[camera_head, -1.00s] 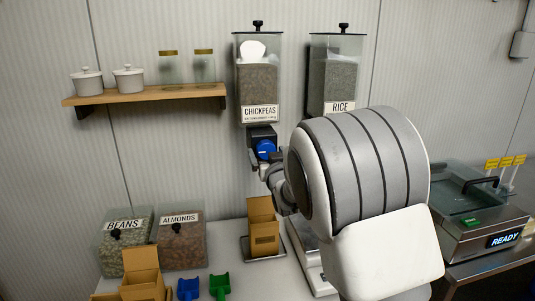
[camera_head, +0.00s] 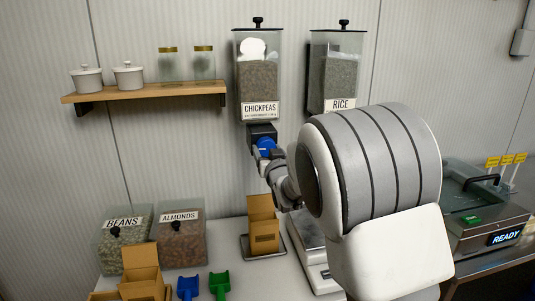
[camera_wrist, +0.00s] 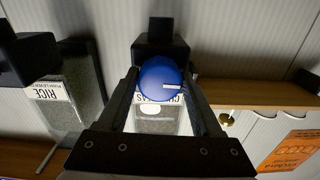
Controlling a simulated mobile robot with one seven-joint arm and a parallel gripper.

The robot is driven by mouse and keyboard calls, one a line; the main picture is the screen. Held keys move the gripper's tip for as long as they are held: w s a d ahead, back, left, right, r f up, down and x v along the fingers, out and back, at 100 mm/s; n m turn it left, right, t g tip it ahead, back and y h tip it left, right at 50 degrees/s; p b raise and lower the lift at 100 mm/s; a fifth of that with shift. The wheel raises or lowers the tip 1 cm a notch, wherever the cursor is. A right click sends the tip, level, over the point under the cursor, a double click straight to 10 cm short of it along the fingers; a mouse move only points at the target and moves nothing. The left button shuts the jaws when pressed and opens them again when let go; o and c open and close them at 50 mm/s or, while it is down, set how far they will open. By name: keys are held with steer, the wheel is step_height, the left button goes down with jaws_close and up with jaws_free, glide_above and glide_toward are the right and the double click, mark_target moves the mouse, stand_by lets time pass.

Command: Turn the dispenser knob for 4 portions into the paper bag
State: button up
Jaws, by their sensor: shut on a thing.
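The blue dispenser knob (camera_head: 265,146) sits under the chickpeas dispenser (camera_head: 258,80) on the wall. It also shows in the wrist view (camera_wrist: 160,80), with a white mark pointing to the right there. My gripper (camera_wrist: 162,84) is shut on the knob, one finger on each side of it. In the head view my gripper (camera_head: 267,158) is partly hidden by my own arm. The open brown paper bag (camera_head: 263,230) stands upright on a metal tray (camera_head: 277,252) below the dispenser. The inside of the bag is not visible.
A rice dispenser (camera_head: 336,75) hangs to the right. A shelf (camera_head: 150,93) with jars is at left. Bins of beans (camera_head: 124,241) and almonds (camera_head: 182,245), another brown bag (camera_head: 142,265), and blue and green scoops (camera_head: 220,284) stand below. A scale (camera_head: 306,232) is beside the tray.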

steer(key=m+b, duration=0.3)
steer(key=b, duration=0.2)
steer(key=shift+f+m, duration=0.3)
steer(key=shift+m, duration=0.1)
steer(key=m+b, duration=0.5)
steer(key=b, duration=0.1)
steer(key=m+b, duration=0.4)
steer(key=shift+a+r+m+b, duration=0.1)
steer(key=shift+r+m+b, duration=0.05)
steer(key=shift+m+b, duration=0.25)
steer(key=shift+a+r+m+b, duration=0.1)
steer(key=shift+r+m+b, duration=0.05)
steer(key=shift+m+b, duration=0.7)
steer(key=shift+r+m+b, duration=0.1)
steer(key=shift+m+b, duration=0.6)
steer(key=shift+m, duration=0.25)
steer(key=shift+r, duration=0.1)
steer(key=o, duration=1.4)
